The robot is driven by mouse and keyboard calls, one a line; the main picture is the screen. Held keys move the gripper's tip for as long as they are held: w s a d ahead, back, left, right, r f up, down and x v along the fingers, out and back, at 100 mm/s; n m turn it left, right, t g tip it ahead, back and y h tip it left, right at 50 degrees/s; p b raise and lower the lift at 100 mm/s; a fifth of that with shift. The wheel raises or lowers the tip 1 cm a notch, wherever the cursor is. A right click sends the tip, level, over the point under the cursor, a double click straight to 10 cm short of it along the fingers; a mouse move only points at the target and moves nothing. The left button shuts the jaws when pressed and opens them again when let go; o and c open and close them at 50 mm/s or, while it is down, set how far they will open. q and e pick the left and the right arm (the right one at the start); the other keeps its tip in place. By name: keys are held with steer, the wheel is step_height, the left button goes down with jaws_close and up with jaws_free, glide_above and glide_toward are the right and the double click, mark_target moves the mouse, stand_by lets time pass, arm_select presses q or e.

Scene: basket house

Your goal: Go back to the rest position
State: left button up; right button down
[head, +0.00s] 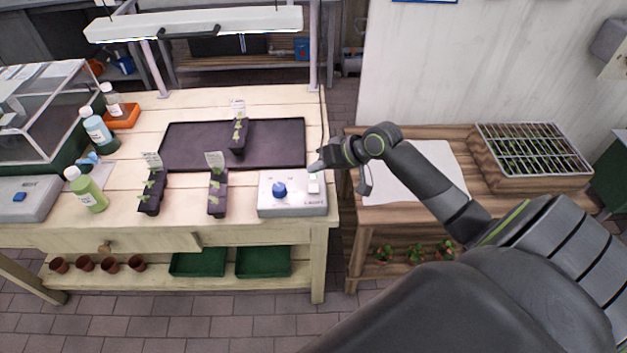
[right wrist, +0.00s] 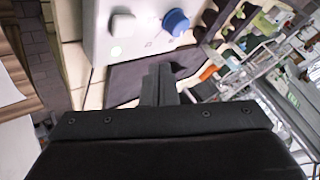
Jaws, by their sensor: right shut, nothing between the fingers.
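My right gripper (head: 316,167) is shut and empty. I cannot tell whether the fingertips touch the box. My right arm reaches in from the lower right of the head view. My left gripper is not in view.
A black tray (head: 187,151) holds one seedling pot strip (head: 239,136); two more strips stand in front. Bottles stand at the left. A lamp (head: 195,24) hangs over the table. A wooden bench (head: 383,217) with a wire-covered seedling crate (head: 545,180) is at right, across a narrow gap.

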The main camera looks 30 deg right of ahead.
steer(key=shift+r+p, duration=0.3)
steer(key=shift+r, duration=0.3)
